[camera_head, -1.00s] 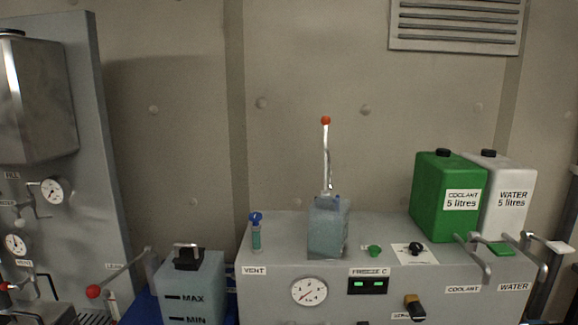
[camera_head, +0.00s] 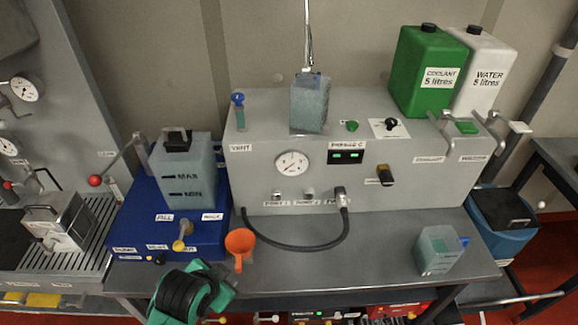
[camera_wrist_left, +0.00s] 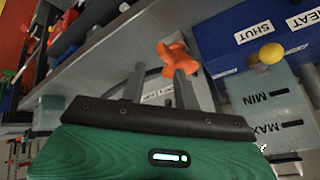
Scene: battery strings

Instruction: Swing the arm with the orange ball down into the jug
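A thin upright rod (camera_head: 308,40) rises from a translucent bluish box on the grey cabinet. Its upper end, where the orange ball sat earlier, is outside the head view now. A clear vessel with a blue side piece (camera_head: 440,250) stands at the bench's right front; I cannot tell if it is the jug. A separate angled lever ends in a red ball (camera_head: 95,181) at left.
A blue unit (camera_head: 165,228) carries a MAX/MIN tank (camera_head: 185,182). The grey cabinet (camera_head: 235,180) holds a gauge and green and white canisters. A black hose (camera_head: 310,246) loops onto the bench.

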